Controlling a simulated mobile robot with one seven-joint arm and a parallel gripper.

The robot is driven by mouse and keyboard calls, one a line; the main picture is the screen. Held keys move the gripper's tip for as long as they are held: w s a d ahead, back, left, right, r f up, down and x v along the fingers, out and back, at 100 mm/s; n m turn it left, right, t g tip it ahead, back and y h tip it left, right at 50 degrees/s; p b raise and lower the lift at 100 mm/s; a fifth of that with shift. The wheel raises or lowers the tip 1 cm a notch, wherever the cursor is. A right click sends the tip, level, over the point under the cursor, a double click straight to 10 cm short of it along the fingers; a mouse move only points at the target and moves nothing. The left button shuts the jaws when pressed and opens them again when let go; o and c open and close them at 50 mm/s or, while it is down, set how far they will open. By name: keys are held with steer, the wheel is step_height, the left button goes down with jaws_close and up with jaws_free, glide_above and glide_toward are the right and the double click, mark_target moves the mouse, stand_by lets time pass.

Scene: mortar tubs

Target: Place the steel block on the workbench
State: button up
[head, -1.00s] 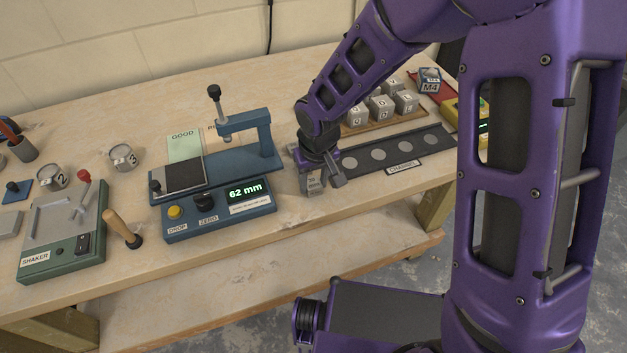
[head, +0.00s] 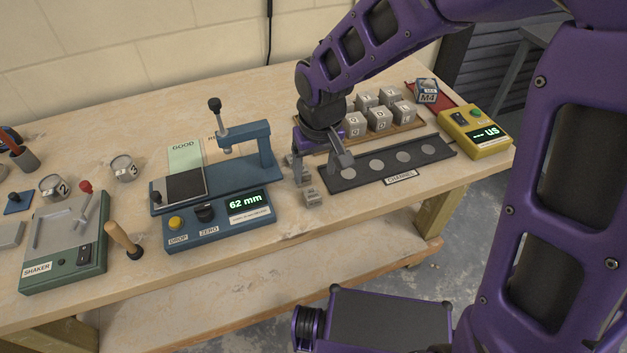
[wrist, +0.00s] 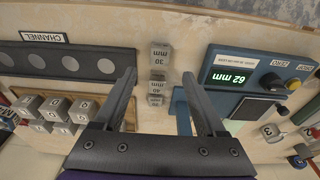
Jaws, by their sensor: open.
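The steel block (head: 312,196) is a small grey stepped piece on the bare wood of the workbench (head: 360,213), between the blue gauge and the dark channel strip. In the wrist view, the steel block (wrist: 159,57) shows stepped faces with "30 mm" and "40" marks, and lies between and beyond my fingertips. My gripper (head: 318,168) is open and empty above and behind the block, apart from it. In the head view my gripper's finger covers part of the block's far end.
The blue gauge (head: 215,228) reading 62 mm stands close left of the block. The channel strip (head: 435,147) with round discs lies close right. Lettered cubes (head: 377,118) sit behind it, and a yellow meter (head: 474,132) is at the right end. The front bench edge is clear.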

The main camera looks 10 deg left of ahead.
steer(key=shift+s+d+r, duration=0.1)
steer(key=shift+s+r, duration=0.1)
steer(key=shift+r, duration=1.25)
